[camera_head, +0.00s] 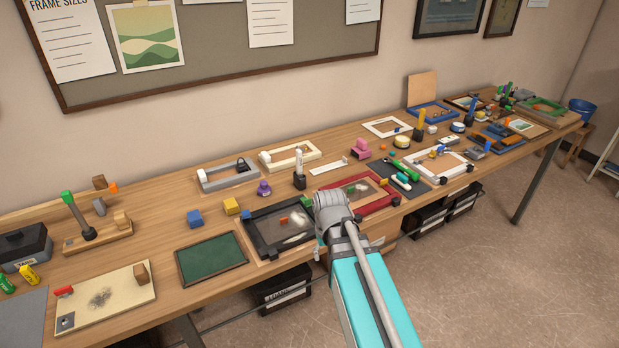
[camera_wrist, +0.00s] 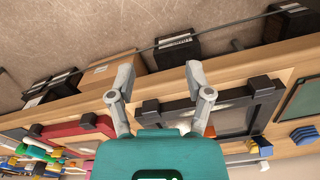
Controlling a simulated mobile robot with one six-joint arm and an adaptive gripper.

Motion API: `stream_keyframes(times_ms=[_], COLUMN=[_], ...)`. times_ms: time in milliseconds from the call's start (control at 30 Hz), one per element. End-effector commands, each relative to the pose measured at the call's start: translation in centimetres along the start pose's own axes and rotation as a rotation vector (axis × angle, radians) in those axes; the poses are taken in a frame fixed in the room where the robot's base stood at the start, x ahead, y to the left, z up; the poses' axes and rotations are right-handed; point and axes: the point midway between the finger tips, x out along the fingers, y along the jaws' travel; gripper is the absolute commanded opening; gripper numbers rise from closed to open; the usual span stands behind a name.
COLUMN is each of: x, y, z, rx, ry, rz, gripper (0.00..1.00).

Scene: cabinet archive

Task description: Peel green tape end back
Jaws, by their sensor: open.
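A small green piece (camera_head: 306,202), which may be the green tape end, sits at the far right corner of a black picture frame (camera_head: 249,224). It is too small to tell whether it is flat or lifted. The black frame also shows in the wrist view (camera_wrist: 240,94). A red frame (camera_head: 374,206) lies to its right. In the head view my arm hides the fingertips.
A dark green board (camera_head: 211,258) lies left of the black frame. Yellow (camera_head: 231,206) and blue (camera_head: 195,218) blocks and a purple weight (camera_head: 264,188) stand behind. Labelled black boxes (camera_head: 281,288) sit below the bench. Clear wood shows around the blocks.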

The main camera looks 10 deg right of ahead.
Motion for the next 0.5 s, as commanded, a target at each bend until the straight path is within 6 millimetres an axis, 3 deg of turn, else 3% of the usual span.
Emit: stream_keyframes(times_ms=[33, 400, 500], x=[-0.9, -5.3, -6.2], y=[-0.1, 0.2, 0.3], z=[-2.4, -17.9, -21.3], rx=[-0.017, -0.182, -0.221], ry=[0.001, 0.011, 0.013], rz=[0.000, -0.003, -0.003], gripper=[0.66, 0.66, 0.66])
